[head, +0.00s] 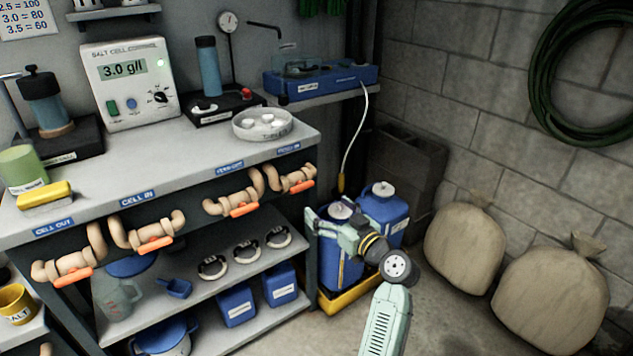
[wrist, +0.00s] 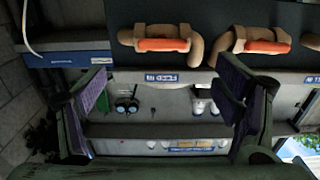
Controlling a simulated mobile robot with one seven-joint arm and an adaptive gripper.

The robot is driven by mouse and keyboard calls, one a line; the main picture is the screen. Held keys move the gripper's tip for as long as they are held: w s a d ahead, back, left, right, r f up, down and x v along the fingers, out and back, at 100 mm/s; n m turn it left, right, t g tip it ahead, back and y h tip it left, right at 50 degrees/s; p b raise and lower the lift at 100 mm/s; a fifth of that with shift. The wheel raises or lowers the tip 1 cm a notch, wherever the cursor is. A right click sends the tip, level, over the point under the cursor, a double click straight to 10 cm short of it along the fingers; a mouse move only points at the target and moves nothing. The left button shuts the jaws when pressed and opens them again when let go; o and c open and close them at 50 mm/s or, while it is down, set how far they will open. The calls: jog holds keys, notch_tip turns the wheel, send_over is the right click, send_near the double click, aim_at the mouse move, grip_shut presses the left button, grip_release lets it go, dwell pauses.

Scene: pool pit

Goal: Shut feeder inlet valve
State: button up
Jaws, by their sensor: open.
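Several tan pipe valves with orange handles line the bench front. The feeder inlet valve (head: 291,179) is the rightmost in the head view, below a small blue label that seems to read FEED IN. Its orange handle (head: 300,184) lies along the pipe. In the wrist view, which looks upside down, this valve (wrist: 162,40) is at the top, left of centre, with its handle lengthwise along the pipe. My gripper (head: 322,222) is to the right of and below the valve, apart from it. In the wrist view its purple-padded fingers (wrist: 165,82) are wide apart with nothing between them.
The feeder outlet valve (head: 234,197) is close on the left. A blue feeder unit (head: 320,82) stands above on a shelf, with a pale hose (head: 362,130) hanging down. Blue jugs (head: 385,212) in a yellow tray (head: 352,297) stand under my gripper. Sacks (head: 465,238) are at right.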

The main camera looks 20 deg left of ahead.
aim_at(304, 189)
jog(key=p+x, duration=0.2)
jog(key=x, duration=0.8)
jog(key=shift+a+r+p, duration=0.1)
jog(key=shift+a+p, duration=0.15)
jog(key=shift+p, duration=0.15)
jog(key=c, duration=1.2)
jog(key=shift+o, duration=0.2)
